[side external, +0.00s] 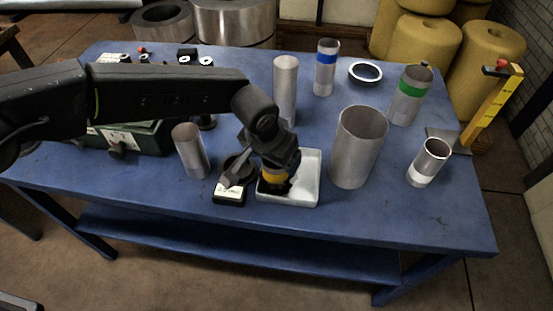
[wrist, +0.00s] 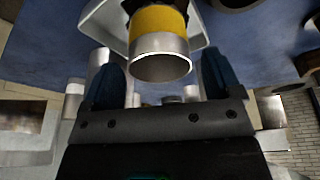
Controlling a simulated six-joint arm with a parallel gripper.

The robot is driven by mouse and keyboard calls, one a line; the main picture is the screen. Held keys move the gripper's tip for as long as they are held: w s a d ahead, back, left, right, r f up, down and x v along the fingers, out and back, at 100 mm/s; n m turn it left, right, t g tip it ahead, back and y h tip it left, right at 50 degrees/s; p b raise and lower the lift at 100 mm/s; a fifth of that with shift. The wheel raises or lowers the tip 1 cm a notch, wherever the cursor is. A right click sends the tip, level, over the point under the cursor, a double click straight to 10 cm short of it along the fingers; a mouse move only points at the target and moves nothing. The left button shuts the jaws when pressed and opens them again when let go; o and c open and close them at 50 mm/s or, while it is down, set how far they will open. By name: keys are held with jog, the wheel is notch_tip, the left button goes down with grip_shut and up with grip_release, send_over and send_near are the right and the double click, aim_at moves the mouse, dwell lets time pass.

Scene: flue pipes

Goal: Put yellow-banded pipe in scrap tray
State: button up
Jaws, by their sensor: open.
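The yellow-banded pipe (wrist: 160,45) is a short grey metal tube with a wide yellow band. It is at the white scrap tray (side external: 310,165), within the tray's outline in the side view, where its yellow band (side external: 274,171) shows below my wrist. The tray's white wall (wrist: 103,22) also shows in the wrist view. My gripper (wrist: 158,60) is open, its two fingers apart on either side of the pipe's open end, with gaps on both sides. In the side view my wrist hides much of the pipe, and its contact with the tray floor is unclear.
A plain pipe (side external: 190,150) and a black labelled block (side external: 230,194) are left. Blue-banded (side external: 326,68) and green-banded (side external: 408,95) pipes stand behind. The table's front right is clear.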

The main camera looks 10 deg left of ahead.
jog(key=d+v, duration=0.1)
jog(key=v, duration=0.8)
jog(key=s+a+r+n+t, duration=0.1)
jog(key=s+a+r, duration=0.1)
jog(key=a+r, duration=0.65)
jog(key=s+a+r+n, duration=0.15)
jog(key=a+r, duration=0.25)
jog(key=a, duration=0.9)
jog(key=s+a+f+n+t+y, duration=0.1)
jog(key=s+a+n, duration=0.1)
jog(key=s+a, duration=1.4)
jog(key=shift+s+a+f, duration=0.25)
jog(key=shift+s+a, duration=0.05)
jog(key=shift+s, duration=0.9)
